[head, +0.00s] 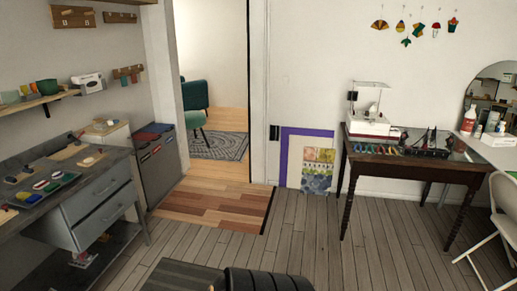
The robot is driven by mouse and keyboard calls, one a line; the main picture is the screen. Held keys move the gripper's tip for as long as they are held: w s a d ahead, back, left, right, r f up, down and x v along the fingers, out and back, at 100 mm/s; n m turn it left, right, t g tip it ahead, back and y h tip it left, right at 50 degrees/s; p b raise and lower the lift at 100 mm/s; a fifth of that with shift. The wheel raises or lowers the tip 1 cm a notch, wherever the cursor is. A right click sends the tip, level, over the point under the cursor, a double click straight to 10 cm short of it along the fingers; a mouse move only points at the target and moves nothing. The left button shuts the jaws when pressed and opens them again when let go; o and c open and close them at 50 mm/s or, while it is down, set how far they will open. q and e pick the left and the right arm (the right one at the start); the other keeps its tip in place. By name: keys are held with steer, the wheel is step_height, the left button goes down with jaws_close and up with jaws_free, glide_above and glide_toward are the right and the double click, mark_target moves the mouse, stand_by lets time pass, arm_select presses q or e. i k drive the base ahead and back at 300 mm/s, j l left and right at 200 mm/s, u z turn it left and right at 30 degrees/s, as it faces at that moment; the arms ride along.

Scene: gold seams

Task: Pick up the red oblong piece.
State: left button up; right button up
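Neither of my grippers is in view. No piece can be clearly made out as a red oblong one. A grey workbench (112,164) stands along the left wall. On it lies a tray (66,181) with several small coloured pieces, among them a small reddish piece (57,176). Its exact shape is too small to tell. Other small coloured items lie near the bench's left end, partly cut off by the frame edge.
A white chair (498,222) is at the far right.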

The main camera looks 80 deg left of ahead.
mark_target(43, 183)
steer(key=u, duration=4.3)
